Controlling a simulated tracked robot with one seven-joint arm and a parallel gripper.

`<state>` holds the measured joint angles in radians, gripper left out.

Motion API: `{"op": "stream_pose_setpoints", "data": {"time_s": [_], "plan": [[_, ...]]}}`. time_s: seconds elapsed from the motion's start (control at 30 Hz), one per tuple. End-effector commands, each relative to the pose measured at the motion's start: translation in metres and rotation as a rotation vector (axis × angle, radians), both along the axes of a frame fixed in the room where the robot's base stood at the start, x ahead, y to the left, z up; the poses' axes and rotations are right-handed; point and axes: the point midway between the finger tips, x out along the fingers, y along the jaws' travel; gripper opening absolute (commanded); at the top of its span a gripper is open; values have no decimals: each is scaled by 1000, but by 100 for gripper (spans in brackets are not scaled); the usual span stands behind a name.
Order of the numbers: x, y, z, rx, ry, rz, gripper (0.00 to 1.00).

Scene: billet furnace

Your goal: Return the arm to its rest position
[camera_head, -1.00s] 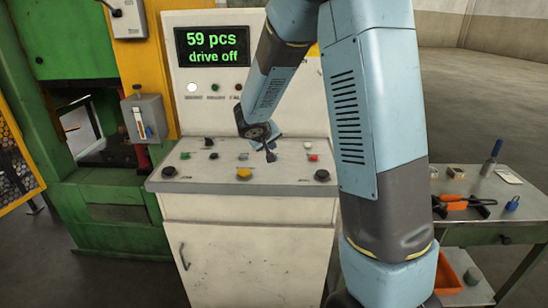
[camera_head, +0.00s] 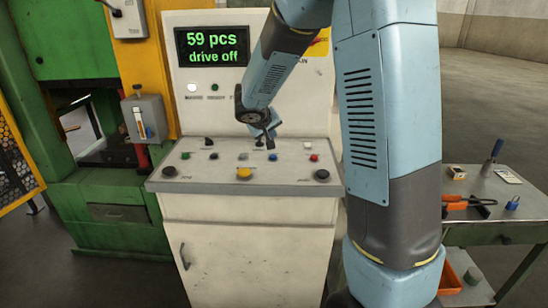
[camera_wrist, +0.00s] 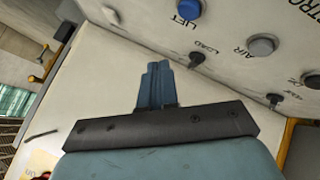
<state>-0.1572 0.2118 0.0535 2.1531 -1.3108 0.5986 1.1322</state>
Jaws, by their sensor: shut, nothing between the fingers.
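My arm stands in the right half of the head view and bends over toward the control console (camera_head: 250,215). My gripper (camera_head: 269,143) hangs above the console's sloped panel, near its back row of switches. It is small and partly seen there. In the wrist view my gripper (camera_wrist: 157,70) shows its blue-grey fingers together with nothing between them. In that view it lies in front of the pale panel, apart from a blue "LIFT" button (camera_wrist: 188,9) and a "LOAD" switch (camera_wrist: 196,60).
The console display (camera_head: 212,46) reads "59 pcs, drive off". A green machine (camera_head: 75,60) with a lever box (camera_head: 145,118) stands on the left. A side table (camera_head: 480,212) on the right holds orange-handled pliers (camera_head: 468,203) and a blue padlock (camera_head: 512,203). Open floor lies behind it.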

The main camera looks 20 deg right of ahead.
Motion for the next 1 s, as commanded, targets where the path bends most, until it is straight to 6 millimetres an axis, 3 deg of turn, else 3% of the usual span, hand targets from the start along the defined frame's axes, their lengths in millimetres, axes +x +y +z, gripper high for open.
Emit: {"op": "stream_pose_setpoints", "data": {"time_s": [0.23,0.37,0.7,1.0], "plan": [[-1,-1,1,0,0,-2,0],[-13,-8,14,5,1,-22,0],[-98,-42,74,64,39,-124,0],[-185,-54,106,170,87,-169,0]]}}
